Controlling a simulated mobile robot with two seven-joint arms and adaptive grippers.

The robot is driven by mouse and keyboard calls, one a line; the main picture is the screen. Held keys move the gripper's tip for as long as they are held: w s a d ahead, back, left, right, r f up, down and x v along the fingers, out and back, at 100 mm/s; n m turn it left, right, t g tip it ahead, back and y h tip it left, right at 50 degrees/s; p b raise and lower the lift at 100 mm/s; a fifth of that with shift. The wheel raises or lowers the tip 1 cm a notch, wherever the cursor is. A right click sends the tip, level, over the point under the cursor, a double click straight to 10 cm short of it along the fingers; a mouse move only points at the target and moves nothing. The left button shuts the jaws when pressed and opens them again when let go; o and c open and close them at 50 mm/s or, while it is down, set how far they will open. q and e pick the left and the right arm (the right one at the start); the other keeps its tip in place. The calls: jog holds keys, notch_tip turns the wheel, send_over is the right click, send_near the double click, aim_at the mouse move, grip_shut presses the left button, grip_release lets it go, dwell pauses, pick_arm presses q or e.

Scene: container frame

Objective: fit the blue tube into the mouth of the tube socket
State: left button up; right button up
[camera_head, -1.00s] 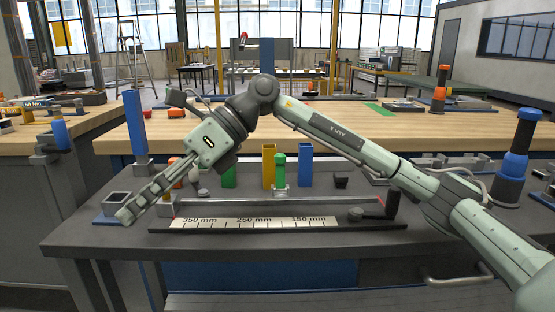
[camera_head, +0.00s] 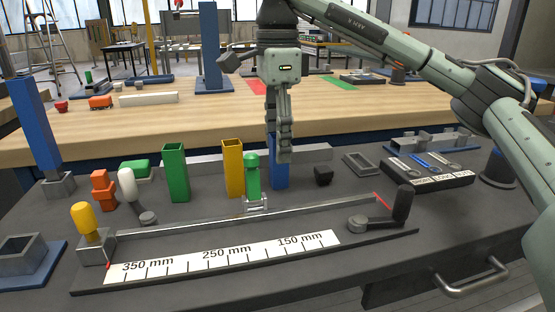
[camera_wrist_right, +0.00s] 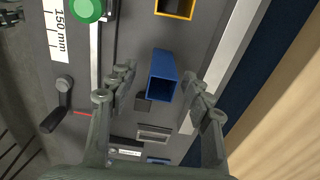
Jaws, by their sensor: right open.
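The blue tube (camera_head: 280,178) stands upright on the grey bench, right of the green and yellow tubes. My right gripper (camera_head: 284,155) points down at it, and its fingers hide part of the tube. In the right wrist view the blue tube (camera_wrist_right: 163,92) shows its open square top between the spread fingers of my right gripper (camera_wrist_right: 161,82), with gaps on both sides. The tube socket (camera_head: 22,251) is a grey square block with an open, empty mouth on a blue plate at the bench's far left. My left gripper is out of view.
The yellow tube (camera_head: 233,168) and green tube (camera_head: 175,173) stand to the left. A green-capped slider (camera_head: 252,178) sits on the rail behind the millimetre scale (camera_head: 225,257). A small black block (camera_head: 323,176) is close on the right. A tall blue post (camera_head: 35,125) rises near the socket.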

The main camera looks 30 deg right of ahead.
aim_at(279, 168)
notch_tip(279, 168, down, 6)
jog(key=shift+w+d+r, duration=0.1)
jog(key=shift+d, duration=0.05)
grip_shut()
dwell(0.4)
